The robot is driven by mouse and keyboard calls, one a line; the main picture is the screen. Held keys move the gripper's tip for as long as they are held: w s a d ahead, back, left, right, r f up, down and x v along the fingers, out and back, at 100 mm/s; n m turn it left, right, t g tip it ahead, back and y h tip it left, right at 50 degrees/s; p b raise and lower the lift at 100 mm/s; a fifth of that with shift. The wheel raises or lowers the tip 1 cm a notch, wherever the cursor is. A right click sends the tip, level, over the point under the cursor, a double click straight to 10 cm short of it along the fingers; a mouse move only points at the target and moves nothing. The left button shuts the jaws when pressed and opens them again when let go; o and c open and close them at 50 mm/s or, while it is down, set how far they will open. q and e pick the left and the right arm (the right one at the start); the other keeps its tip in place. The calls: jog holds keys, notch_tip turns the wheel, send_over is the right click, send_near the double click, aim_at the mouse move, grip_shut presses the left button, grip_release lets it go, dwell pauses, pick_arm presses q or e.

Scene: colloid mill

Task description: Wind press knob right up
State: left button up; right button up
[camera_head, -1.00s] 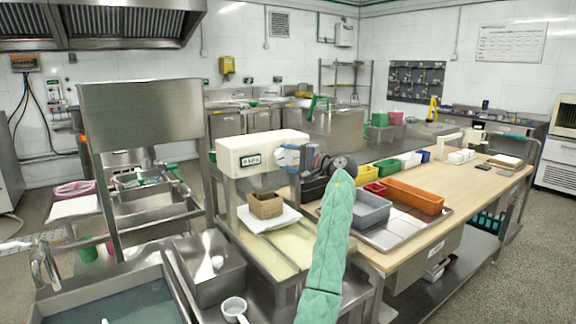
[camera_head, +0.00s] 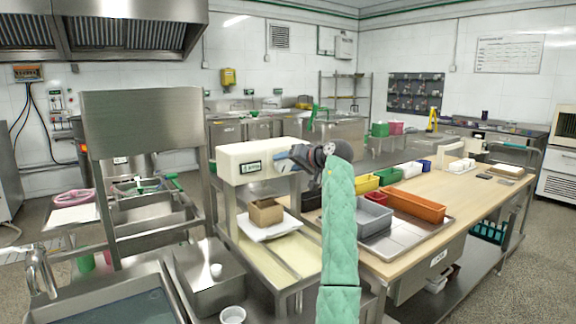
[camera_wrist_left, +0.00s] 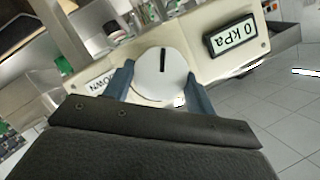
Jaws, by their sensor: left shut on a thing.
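The press (camera_head: 258,160) is a cream box with a small display, standing on metal legs in the middle of the head view. In the left wrist view its display (camera_wrist_left: 234,36) reads "0 kPa". The press knob (camera_wrist_left: 160,74) is a round white dial with a black mark, pointing roughly up in that view. My left gripper (camera_wrist_left: 160,85) is shut on the knob, with one blue finger on each side. In the head view my left gripper (camera_head: 299,158) hides the knob. My right gripper is not in view.
A small brown box (camera_head: 266,212) sits on a white tray (camera_head: 270,230) below the press. Grey (camera_head: 372,218) and orange (camera_head: 416,206) bins stand on the wooden table to the right. A sink (camera_head: 110,305) is at the front left.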

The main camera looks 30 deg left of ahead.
pick_arm(q)
jog(key=n+t+h, duration=0.1)
jog(key=n, duration=0.2)
jog(key=shift+s+t, duration=0.15)
jog(key=shift+t, duration=0.25)
jog(key=shift+n+t+h, duration=0.3)
jog(key=shift+n, duration=0.3)
jog(key=o, duration=1)
jog(key=shift+a, duration=0.1)
jog(key=v, duration=0.7)
jog(key=shift+s+d+r+b, duration=0.15)
jog(key=shift+s+d+b, duration=0.05)
jog(key=shift+d+b, duration=0.15)
